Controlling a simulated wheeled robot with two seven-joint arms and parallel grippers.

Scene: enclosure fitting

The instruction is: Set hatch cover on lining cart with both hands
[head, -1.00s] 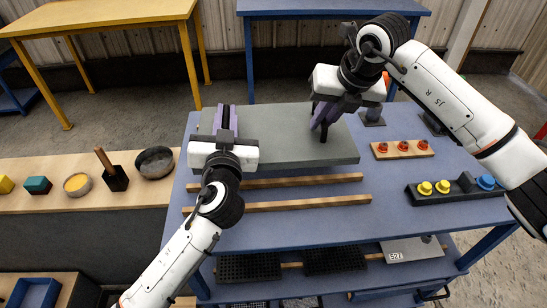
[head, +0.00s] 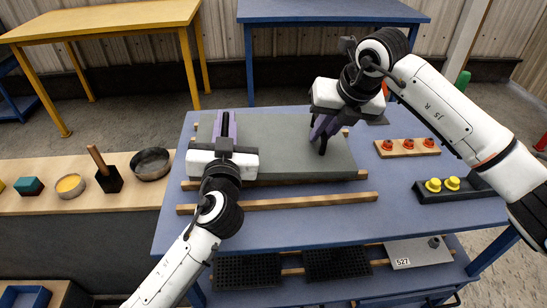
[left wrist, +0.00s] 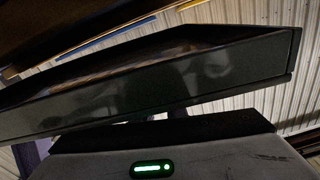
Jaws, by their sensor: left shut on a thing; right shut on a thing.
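The hatch cover, a flat grey-green panel (head: 285,155), lies level over the back part of a blue cart (head: 300,232), with light wooden strips at its edges. I cannot tell whether it rests on them or hovers just above. My left gripper (head: 225,126) is shut on its left part, and my right gripper (head: 323,135) is shut on its right part. In the left wrist view the panel's dark edge (left wrist: 150,82) runs across in front of the gripper. The fingertips' contact is partly hidden.
A bare wooden strip (head: 290,201) lies in front of the panel. Red knobs on a wooden block (head: 407,147) and a dark holder with yellow knobs (head: 450,190) stand on the right. The lower shelf holds black grids (head: 248,271) and a plate marked 527 (head: 418,252). A side bench (head: 25,208) stands left.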

